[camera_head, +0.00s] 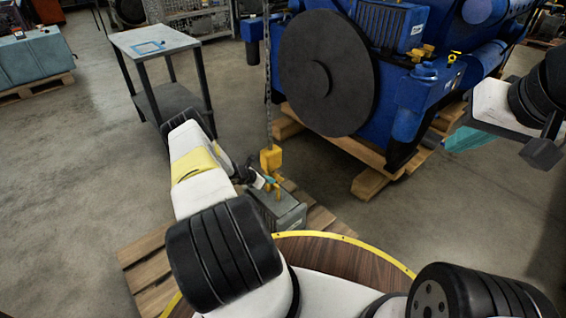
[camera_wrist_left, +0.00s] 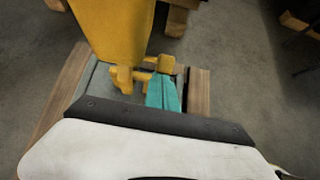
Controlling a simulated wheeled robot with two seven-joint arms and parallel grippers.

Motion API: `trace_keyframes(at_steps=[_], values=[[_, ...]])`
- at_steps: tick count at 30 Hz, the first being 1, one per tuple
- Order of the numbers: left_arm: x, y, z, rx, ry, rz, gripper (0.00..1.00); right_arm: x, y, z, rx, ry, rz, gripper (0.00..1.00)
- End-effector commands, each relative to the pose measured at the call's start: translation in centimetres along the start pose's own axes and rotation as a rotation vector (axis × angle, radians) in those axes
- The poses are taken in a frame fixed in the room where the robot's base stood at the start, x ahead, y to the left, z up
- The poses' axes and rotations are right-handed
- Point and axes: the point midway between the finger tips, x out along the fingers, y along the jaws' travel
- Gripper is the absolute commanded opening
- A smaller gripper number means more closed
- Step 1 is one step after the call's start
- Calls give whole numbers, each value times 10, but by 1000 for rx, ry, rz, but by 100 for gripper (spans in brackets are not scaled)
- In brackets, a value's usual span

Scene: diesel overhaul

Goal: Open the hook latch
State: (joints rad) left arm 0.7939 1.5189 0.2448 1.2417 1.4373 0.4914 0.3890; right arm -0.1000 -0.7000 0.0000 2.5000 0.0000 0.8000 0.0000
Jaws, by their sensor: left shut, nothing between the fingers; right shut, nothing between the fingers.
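The yellow hook block (camera_head: 270,158) hangs on a chain in the head view, with the hook below it just above a grey metal block (camera_head: 288,210). In the left wrist view the yellow hook body (camera_wrist_left: 112,32) fills the upper left. A small yellow piece, likely the latch (camera_wrist_left: 160,64), sticks out at its lower right. My left gripper (camera_head: 269,182) is shut and empty at the hook. Its teal fingertips (camera_wrist_left: 163,92) lie just below the latch piece; I cannot tell whether they touch it. My right gripper (camera_head: 466,139) is shut and empty at the far right, away from the hook.
A large blue diesel engine (camera_head: 410,95) with a dark flywheel (camera_head: 326,75) stands on wooden beams behind the hook. The grey block rests on a wooden pallet (camera_head: 143,262). A metal table (camera_head: 152,42) stands at the back left. Floor between table and left-hand pallet is clear.

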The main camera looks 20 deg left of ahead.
Motion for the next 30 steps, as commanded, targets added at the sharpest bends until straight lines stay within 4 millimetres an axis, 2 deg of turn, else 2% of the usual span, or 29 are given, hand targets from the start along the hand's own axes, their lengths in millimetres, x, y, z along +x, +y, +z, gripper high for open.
trace_keyframes(at_steps=[8, 21, 30], values=[[-1, 0, 8, 2, 52, 0, 0, 0, 0, 0, 0, 0, 0, 0], [4, 0, 39, 3, 49, -1, 0, 0, 0, 0, 0, 0, 0, 0], [9, 0, 52, 1, 50, -1, 0, 0, 0, 0, 0, 0, 0, 0]])
